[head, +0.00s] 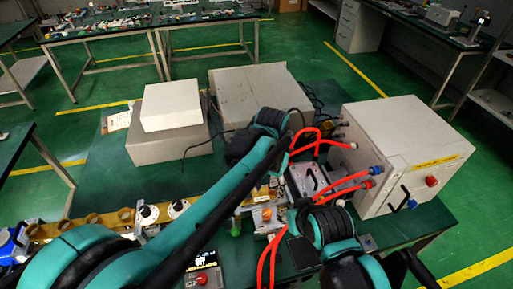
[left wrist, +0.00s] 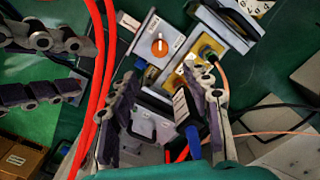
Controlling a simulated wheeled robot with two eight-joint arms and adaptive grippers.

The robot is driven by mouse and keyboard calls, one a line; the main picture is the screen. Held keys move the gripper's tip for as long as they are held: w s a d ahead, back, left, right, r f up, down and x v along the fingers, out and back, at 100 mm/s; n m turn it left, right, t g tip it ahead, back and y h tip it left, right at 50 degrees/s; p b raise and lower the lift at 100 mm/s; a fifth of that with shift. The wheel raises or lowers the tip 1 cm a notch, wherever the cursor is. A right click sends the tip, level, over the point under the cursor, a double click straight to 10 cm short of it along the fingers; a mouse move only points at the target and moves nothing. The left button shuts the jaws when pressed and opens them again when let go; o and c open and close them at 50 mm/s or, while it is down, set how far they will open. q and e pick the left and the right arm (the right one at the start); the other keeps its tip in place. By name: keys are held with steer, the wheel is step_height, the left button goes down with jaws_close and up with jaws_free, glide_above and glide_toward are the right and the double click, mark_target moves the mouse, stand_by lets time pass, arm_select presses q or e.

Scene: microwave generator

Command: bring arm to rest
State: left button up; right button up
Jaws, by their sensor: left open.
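My left gripper (left wrist: 165,92) is open in the left wrist view, its fingers apart over a cluster of small devices. Between and beyond the fingers are a light box with an orange knob (left wrist: 160,47) and a black connector with a blue end (left wrist: 192,140); I cannot tell whether the fingers touch anything. A second pair of fingers, seemingly my right gripper (left wrist: 72,66), stands apart at the left of that view. In the head view my teal left arm reaches from the lower left to the middle; its fingertips are not clearly visible there.
The white generator box (head: 385,160) stands on the right of the green table, red hoses (head: 340,187) running from it. Two stacked pale boxes (head: 171,107) and another pale box (head: 250,92) stand behind my arm. A small black box with a red button (head: 202,279) is in front.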

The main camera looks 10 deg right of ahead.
arm_select(q)
steer(key=s+a+n+t, duration=0.2)
steer(key=s+a, duration=0.1)
steer(key=a, duration=0.7)
steer(key=s+a+n+t, duration=0.2)
steer(key=s+a+n, duration=0.1)
steer(key=a, duration=0.8)
steer(key=s+a+n+t, duration=0.3)
steer(key=a, duration=0.7)
steer(key=shift+s+a+b, duration=0.2)
steer(key=shift+s+b, duration=0.1)
steer(key=shift+d+f, duration=0.1)
steer(key=shift+f, duration=0.1)
